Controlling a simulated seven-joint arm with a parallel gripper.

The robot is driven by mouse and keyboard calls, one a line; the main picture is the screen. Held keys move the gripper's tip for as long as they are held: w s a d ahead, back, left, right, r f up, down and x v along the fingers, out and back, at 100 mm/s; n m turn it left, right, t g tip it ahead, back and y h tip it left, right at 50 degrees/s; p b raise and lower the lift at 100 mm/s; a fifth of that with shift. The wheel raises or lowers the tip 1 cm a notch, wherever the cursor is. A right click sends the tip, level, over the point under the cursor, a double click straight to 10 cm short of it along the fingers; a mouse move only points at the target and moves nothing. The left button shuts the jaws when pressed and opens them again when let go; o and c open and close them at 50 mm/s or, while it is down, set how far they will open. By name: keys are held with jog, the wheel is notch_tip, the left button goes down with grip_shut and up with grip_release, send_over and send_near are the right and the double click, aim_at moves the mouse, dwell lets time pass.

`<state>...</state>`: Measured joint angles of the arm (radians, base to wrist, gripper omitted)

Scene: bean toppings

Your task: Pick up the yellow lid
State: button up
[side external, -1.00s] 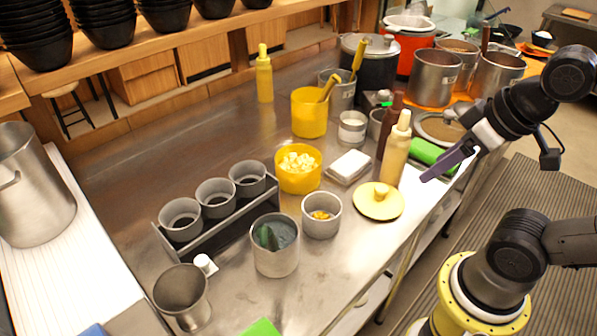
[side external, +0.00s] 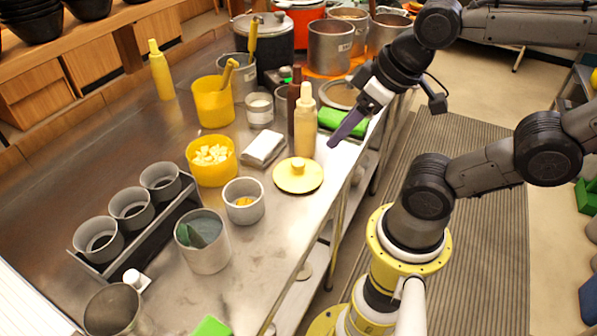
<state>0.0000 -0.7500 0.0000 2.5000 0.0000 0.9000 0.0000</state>
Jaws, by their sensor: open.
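The yellow lid (side external: 298,177) lies flat on the steel counter near its right edge, with a round knob on top facing up.
A tan squeeze bottle (side external: 305,125) stands just behind the lid. A grey cup (side external: 243,201) with orange bits and a yellow bowl (side external: 212,160) of pale cubes are to its left. A white box (side external: 263,148) and a green item (side external: 342,122) lie nearby. The counter in front of the lid is clear.

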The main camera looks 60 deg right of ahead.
jog(key=shift+o, duration=1)
